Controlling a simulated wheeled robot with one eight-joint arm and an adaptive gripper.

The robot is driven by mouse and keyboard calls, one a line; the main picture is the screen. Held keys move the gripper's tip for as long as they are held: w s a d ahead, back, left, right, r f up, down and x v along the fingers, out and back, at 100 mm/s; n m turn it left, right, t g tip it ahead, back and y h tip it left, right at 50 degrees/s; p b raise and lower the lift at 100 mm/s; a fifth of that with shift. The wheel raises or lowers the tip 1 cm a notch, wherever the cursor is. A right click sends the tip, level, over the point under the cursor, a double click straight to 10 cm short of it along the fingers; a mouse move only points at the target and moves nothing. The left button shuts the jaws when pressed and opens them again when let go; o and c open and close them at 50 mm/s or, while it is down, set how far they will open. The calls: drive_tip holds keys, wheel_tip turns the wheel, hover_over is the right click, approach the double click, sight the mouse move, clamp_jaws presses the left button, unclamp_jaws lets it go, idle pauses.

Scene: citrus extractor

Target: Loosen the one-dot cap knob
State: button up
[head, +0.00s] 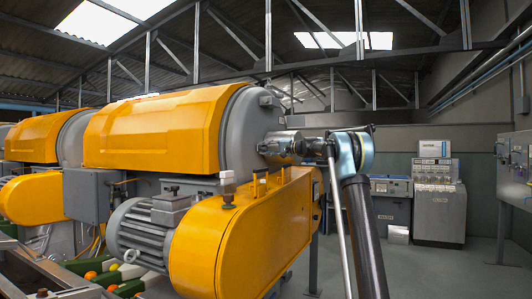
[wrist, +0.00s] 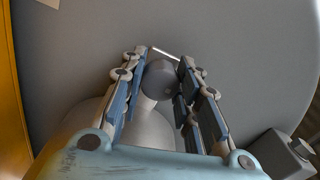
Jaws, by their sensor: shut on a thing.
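In the wrist view a dark grey round knob (wrist: 160,80) on a short pale stem stands between the fingers of my gripper (wrist: 162,92). The fingers are shut on it from both sides. No dot mark can be made out on the knob. In the head view my gripper (head: 318,148) is at the outer end of a shiny metal cylinder (head: 282,148) on the grey end cover (head: 252,128) of the yellow machine. The knob itself cannot be told apart there.
A yellow guard (head: 262,225) and a grey motor (head: 145,232) are below my gripper. A small grey block (wrist: 285,155) sits at the wrist view's lower right. Control cabinets (head: 438,205) stand at the back right, with open floor before them.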

drive_tip(key=shift+a+f+n, duration=0.1)
drive_tip(key=shift+f+n, duration=0.05)
drive_tip(key=shift+n, duration=0.25)
drive_tip(key=o, duration=1.1)
drive_tip(key=shift+v, duration=6)
